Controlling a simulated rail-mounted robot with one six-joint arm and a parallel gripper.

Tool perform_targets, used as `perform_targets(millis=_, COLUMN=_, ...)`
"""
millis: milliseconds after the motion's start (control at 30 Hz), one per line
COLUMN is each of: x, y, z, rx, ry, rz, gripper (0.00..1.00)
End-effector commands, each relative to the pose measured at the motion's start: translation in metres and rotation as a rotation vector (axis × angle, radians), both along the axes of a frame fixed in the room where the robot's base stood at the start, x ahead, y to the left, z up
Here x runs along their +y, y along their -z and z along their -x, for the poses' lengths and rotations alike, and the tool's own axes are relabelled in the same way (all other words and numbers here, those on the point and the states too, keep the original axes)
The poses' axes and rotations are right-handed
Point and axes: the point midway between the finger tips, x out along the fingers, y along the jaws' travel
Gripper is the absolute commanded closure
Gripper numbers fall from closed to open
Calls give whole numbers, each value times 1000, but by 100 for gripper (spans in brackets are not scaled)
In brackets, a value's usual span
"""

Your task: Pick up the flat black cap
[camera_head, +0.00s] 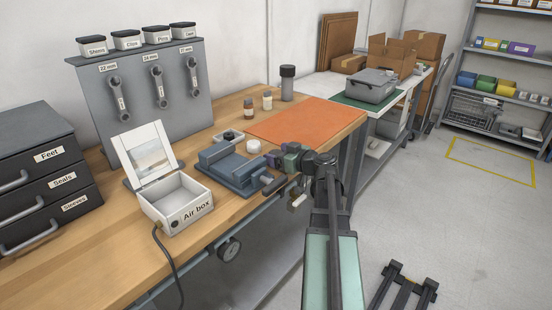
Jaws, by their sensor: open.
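I cannot pick out a flat black cap with certainty. A small open box (228,137) behind the vise holds something dark that is too small to tell. My gripper (273,160) is at the bench's front edge, at the right end of the blue-grey vise (225,165). It is small and partly hidden by my arm's wrist, and I see nothing held in it. My arm reaches up from the lower right.
A white jar (253,146), brown bottles (249,107) and a dark cylinder (287,83) stand on the wooden bench. The open Air box (178,211) is left of the vise. The orange mat (300,118) is clear. A drawer unit (45,165) is far left.

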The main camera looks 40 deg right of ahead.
Motion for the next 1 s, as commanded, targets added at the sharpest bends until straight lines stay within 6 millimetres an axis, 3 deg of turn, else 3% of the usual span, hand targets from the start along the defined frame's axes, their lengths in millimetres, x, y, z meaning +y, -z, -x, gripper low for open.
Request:
perform_targets(millis=67, x=2, y=3, z=-10, rx=0, ry=-1, rz=0, gripper=19)
perform_targets(millis=267, x=2, y=2, z=-10, rx=0, ry=0, rz=0, gripper=20)
perform_targets(millis=600, x=2, y=2, z=-10, rx=0, ry=0, rz=0, gripper=72)
perform_targets(millis=1000, x=2, y=-8, z=-9, rx=0, ry=0, rz=0, gripper=73)
